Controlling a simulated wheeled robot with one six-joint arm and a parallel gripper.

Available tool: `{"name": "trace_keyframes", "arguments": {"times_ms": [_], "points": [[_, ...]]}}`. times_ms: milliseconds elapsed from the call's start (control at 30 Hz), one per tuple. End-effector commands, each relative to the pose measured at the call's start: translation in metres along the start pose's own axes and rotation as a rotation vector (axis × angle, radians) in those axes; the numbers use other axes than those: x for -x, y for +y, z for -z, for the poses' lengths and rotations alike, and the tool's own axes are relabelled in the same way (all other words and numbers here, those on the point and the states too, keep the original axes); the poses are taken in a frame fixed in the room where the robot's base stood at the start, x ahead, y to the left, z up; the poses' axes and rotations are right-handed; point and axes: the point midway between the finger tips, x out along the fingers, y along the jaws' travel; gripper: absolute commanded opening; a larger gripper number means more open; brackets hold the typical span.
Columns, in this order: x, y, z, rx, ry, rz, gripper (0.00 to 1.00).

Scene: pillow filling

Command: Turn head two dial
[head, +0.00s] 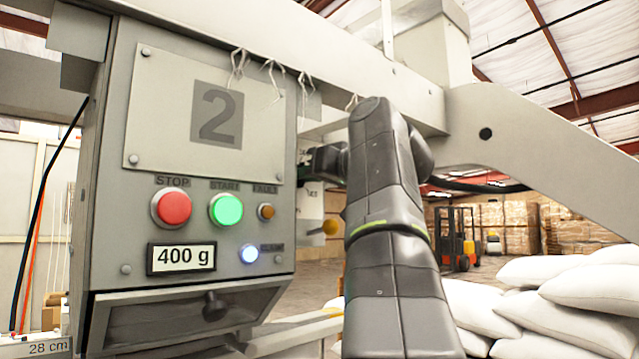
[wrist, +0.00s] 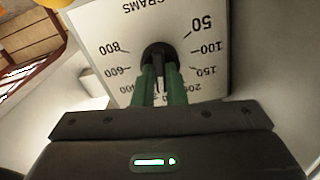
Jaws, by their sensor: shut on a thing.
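In the wrist view the dial face (wrist: 112,38) is a white plate marked GRAMS, upside down in the picture, with numbers such as 50, 100, 150, 600 and 800 around its edge. The black dial knob (wrist: 157,51) is at its middle. The green fingers of my gripper (wrist: 160,78) are shut on the knob from both sides. The fingers cover part of the scale. In the head view, head two's grey box (head: 215,220) carries a large 2, and its display (head: 182,257) reads 400 g.
The box front has a red STOP button (head: 172,207), a green START button (head: 226,210), an amber fault light (head: 266,211) and a lit bluish-white lamp (head: 249,254). A grey beam (head: 340,60) runs above my arm. White sacks (head: 560,290) are stacked at right; a forklift (head: 457,240) stands behind.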

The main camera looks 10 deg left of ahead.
Motion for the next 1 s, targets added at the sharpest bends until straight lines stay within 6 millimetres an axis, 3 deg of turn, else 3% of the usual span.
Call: {"name": "trace_keyframes", "arguments": {"times_ms": [500,1000], "points": [[-0.0007,0.0018,-0.0030,0.461,-0.003,0.001,0.00],[-0.0007,0.0017,-0.0020,0.682,-0.004,0.002,0.00]]}}
